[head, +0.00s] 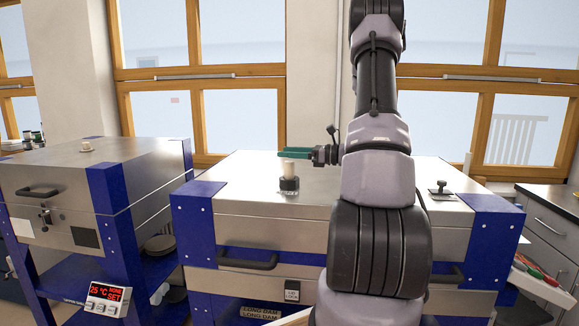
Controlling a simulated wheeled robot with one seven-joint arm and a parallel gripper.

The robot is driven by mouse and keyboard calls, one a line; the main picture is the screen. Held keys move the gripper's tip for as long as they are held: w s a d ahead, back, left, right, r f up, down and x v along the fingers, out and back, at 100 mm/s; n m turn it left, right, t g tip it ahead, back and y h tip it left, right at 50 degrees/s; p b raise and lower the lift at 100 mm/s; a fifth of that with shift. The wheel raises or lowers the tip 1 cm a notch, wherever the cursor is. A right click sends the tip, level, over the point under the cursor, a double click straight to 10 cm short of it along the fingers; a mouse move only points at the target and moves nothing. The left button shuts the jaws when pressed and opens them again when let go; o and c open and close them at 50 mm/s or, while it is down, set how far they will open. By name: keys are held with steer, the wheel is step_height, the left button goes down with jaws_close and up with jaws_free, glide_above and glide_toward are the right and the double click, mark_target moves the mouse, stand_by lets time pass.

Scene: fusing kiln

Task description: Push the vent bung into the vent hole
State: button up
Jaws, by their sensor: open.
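The vent bung (288,168) is a small cream cylinder on the lid of the middle kiln (235,195). It stands upright, with its lower end at a dark collar (289,184); the vent hole itself is hidden, and I cannot tell how deep the bung sits. My gripper (294,154) has teal fingers pointing left, level with the bung's top. It is open and holds nothing visible. I cannot tell whether the fingers touch the bung.
A second kiln (50,205) stands at the left with a small cream plug (86,146) on its lid. A dark knob fitting (439,188) is on the middle lid's right side. A controller (107,299) is at the lower left. My arm hides part of the middle lid.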

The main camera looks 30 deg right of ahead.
steer(key=shift+r, duration=2.2)
steer(key=shift+a+r, duration=0.1)
steer(key=shift+a, duration=0.15)
steer(key=s+a+r+n+g+h, duration=0.2)
steer(key=s+a+n+g, duration=0.2)
steer(key=s+a+n, duration=0.3)
steer(key=s+a+r+n+g+h, duration=0.2)
steer(key=s+a+n+g, duration=0.3)
steer(key=s+a, duration=0.35)
steer(key=s+r+n+t+h, duration=0.3)
steer(key=s+n+h, duration=0.4)
steer(key=s+n, duration=0.3)
steer(key=shift+s+d+r+t+h, duration=0.25)
steer(key=shift+s+r+t+h, duration=0.15)
steer(key=shift+s+t, duration=0.35)
